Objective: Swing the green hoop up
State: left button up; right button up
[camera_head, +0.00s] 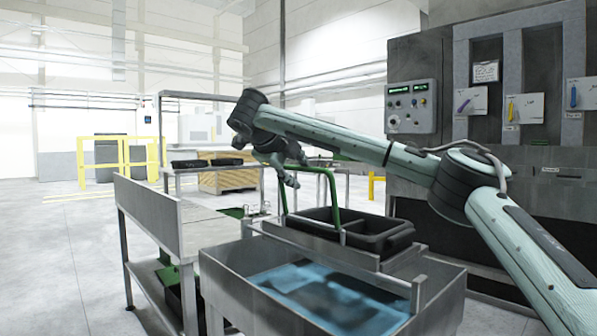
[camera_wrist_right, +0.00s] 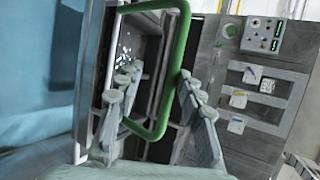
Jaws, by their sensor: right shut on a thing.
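The green hoop (camera_head: 334,197) stands up over the dark tray beside the water tank in the head view. Its top bar is roughly level and one leg runs down to the tray's rim. My right gripper (camera_head: 289,180) is at the hoop's left side, shut on it. In the right wrist view the hoop (camera_wrist_right: 179,62) is a rounded green frame passing between the two fingers of my right gripper (camera_wrist_right: 158,78). The exact contact is partly hidden by the fingers. My left gripper is not in view.
A metal tank (camera_head: 228,283) with blue water (camera_head: 325,292) is in front. The black tray (camera_head: 385,240) lies behind it. A grey table (camera_head: 150,212) stands at left, a control panel (camera_head: 412,107) on the machine wall at right. Open floor (camera_head: 75,270) lies far left.

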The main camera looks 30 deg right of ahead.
jog(key=v, duration=1.1)
jog(key=shift+s+a+r, duration=0.15)
jog(key=shift+s+a, duration=0.05)
jog(key=shift+a, duration=0.05)
